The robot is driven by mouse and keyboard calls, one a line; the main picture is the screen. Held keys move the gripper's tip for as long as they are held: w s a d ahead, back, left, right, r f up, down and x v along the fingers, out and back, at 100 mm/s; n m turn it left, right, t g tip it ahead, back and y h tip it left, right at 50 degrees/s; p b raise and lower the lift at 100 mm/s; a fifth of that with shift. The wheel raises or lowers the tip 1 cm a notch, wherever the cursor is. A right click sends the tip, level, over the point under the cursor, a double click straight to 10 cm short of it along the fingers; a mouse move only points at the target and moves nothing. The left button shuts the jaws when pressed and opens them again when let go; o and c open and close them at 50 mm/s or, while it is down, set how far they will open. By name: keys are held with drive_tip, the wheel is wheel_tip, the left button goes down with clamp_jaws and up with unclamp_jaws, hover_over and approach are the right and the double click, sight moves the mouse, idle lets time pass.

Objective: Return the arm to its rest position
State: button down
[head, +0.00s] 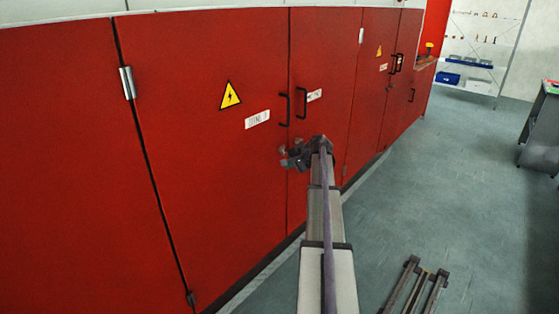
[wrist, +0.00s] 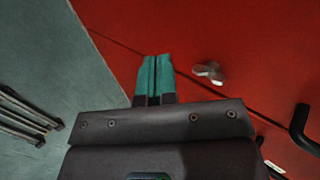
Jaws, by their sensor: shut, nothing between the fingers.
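My gripper (wrist: 153,76) is at the bottom middle of the wrist view, with its two teal fingers together and nothing between them. Red cabinet doors (wrist: 255,50) lie beyond the fingertips, and I cannot tell the exact gap. In the head view my arm reaches forward along the red cabinet front (head: 210,170). The arm's dark far end is in front of the doors, below their black handles, and the fingers cannot be made out there.
A black door handle (wrist: 302,128) is at the right of the wrist view. Grey rails (head: 415,285) lie on the floor to the right of my arm. Open grey floor (head: 450,190) stretches right, towards a dark table (head: 540,130) and a white shelf rack (head: 478,50).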

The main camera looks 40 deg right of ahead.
drive_tip(key=a+p+v, duration=0.1)
drive_tip(key=p+v, duration=0.1)
drive_tip(key=v, duration=0.4)
drive_tip(key=s+a+f+n+g, duration=0.3)
drive_tip(key=s+a, duration=0.2)
drive_tip(key=a, duration=0.2)
drive_tip(key=s+a+f+n+g, duration=0.1)
drive_tip(key=s+a+n+g, duration=0.1)
drive_tip(key=a, duration=1.3)
drive_tip(key=s+a+f+n+g+h, duration=0.1)
drive_tip(key=a+n, duration=0.6)
drive_tip(key=a, duration=0.8)
drive_tip(key=s+a+f+n+g, duration=0.1)
drive_tip(key=s+a+n+g, duration=0.2)
drive_tip(key=a, duration=1.3)
drive_tip(key=s+n, duration=0.1)
drive_tip(key=s, duration=0.1)
drive_tip(key=shift+s, duration=0.35)
drive_tip(key=c, duration=1.8)
unclamp_jaws()
